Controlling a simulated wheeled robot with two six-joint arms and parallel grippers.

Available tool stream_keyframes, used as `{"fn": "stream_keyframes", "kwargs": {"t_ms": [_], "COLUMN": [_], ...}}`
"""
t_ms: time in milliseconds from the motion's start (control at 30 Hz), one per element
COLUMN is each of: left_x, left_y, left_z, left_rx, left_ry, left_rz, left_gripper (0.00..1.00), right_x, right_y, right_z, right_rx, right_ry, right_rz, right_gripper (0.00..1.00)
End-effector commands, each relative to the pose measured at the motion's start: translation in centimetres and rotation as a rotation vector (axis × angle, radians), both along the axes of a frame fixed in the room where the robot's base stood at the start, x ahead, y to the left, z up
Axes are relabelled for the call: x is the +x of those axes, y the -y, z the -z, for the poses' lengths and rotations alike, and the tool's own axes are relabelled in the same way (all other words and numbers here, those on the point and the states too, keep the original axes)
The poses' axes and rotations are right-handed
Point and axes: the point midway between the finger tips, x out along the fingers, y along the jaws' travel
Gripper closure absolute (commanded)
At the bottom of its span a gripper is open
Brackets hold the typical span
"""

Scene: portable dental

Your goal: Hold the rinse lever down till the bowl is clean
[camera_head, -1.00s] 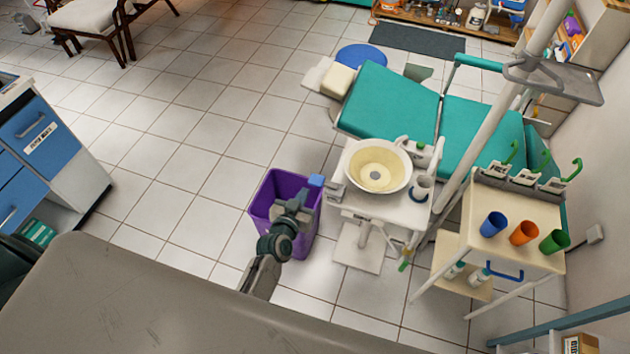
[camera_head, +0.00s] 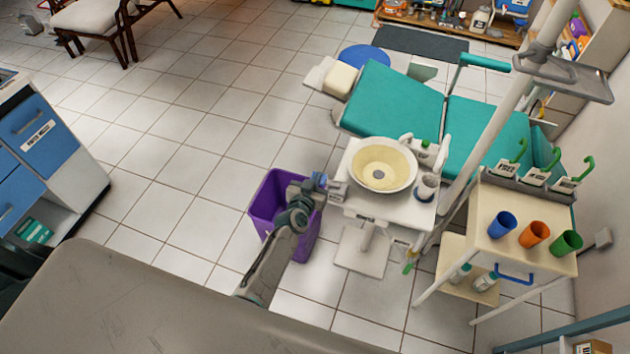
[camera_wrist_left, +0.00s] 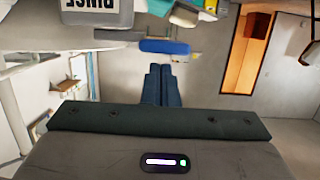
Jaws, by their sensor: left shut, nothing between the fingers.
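The bowl (camera_head: 383,166) has a white rim and a yellowish inside, and sits on the white dental unit. The blue rinse lever (camera_head: 322,179) sticks out at the unit's left side, partly hidden by my left gripper. It also shows as a blue bar in the left wrist view (camera_wrist_left: 165,47), below an upside-down RINSE label (camera_wrist_left: 93,5). My left gripper (camera_head: 313,186) is shut and empty, close beside the lever. In the left wrist view its fingertips (camera_wrist_left: 161,68) point at the lever; I cannot tell whether they touch. My right gripper is not in view.
A purple bin (camera_head: 270,204) stands under my left arm. A cart (camera_head: 482,228) with blue, orange and green cups is farther right. The teal chair (camera_head: 393,102) is behind the unit.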

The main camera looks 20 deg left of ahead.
Motion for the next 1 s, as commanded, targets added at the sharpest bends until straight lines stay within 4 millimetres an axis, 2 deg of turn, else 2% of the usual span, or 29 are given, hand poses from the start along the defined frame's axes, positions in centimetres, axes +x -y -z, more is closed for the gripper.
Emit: {"fn": "stream_keyframes", "kwargs": {"t_ms": [100,567,1000], "left_x": [0.0,0.0,0.0], "left_y": [0.0,-0.1,-0.9], "left_z": [0.6,0.9,3.3], "left_rx": [0.001,-0.014,-0.327], "left_ry": [0.0,0.001,-0.01], "left_rz": [0.0,0.0,0.0], "left_gripper": [1.0,1.0,1.0], "right_x": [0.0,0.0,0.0], "right_y": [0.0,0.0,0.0], "right_z": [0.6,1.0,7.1], "right_rx": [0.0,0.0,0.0], "right_ry": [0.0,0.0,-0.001], "right_rz": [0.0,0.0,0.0], "right_gripper": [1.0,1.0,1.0]}}
